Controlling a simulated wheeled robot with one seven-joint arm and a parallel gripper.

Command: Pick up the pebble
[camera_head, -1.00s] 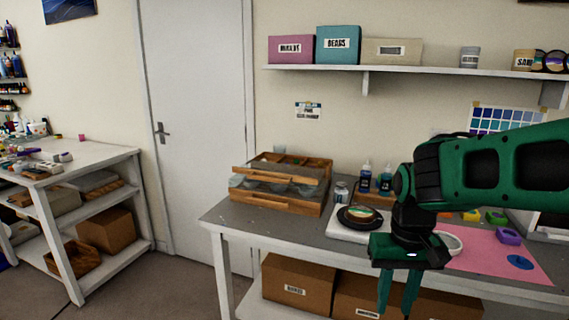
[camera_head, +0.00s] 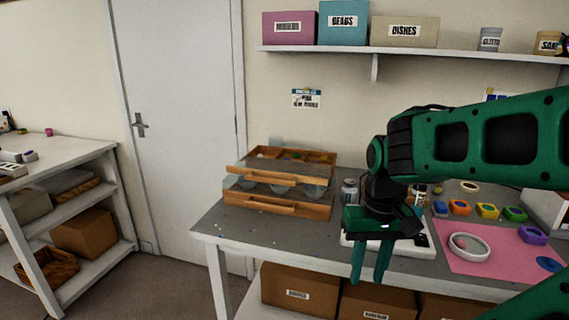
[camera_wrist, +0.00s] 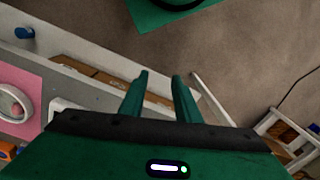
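I cannot pick out the pebble for certain. A small pinkish lump (camera_head: 459,242) sits inside a white round dish (camera_head: 484,254) on the pink mat (camera_head: 480,267); it is too small to identify. Small coloured bits, also too small to name, show in the top of the wooden drawer unit (camera_head: 312,208). My gripper (camera_head: 370,276) points down in front of the table's front edge, left of the dish. In the wrist view my gripper (camera_wrist: 160,76) has its two fingers apart with nothing between them. The dish also shows at the wrist view's left edge (camera_wrist: 12,103).
The grey worktable (camera_head: 235,222) has free room in front of the drawer unit. A white board (camera_head: 424,249) lies behind my gripper, partly hidden. Several coloured moulds (camera_head: 487,211) line the mat's back. Brown boxes (camera_head: 300,285) stand underneath. A shelf (camera_head: 340,50) hangs above.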

